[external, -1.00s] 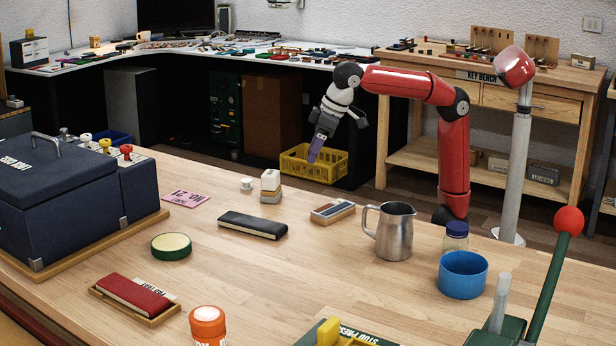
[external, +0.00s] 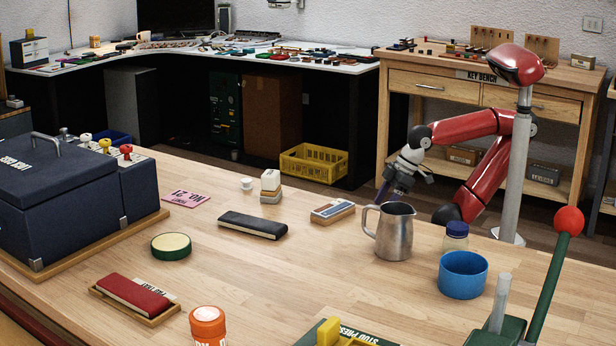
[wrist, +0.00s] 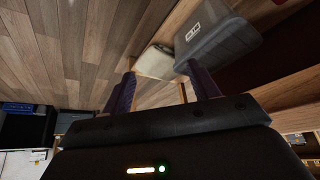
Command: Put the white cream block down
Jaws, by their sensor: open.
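A small white and cream block (external: 270,186) stands upright on the wooden table (external: 320,270), behind the black case, in the external view. My gripper (external: 383,190) is well to its right, low beyond the table's far edge and behind the steel jug. Its purple fingers are partly hidden there. In the wrist view my gripper (wrist: 160,72) is open, with its two fingers apart. A flat cream item (wrist: 155,62) shows beyond the fingertips, beside a grey box. I cannot tell whether it touches a finger.
The steel jug (external: 394,232), blue cup (external: 463,275) and small jar (external: 456,236) stand near my arm. The grey box (wrist: 215,45) is near the right finger. The key bench (external: 480,90) stands behind my arm.

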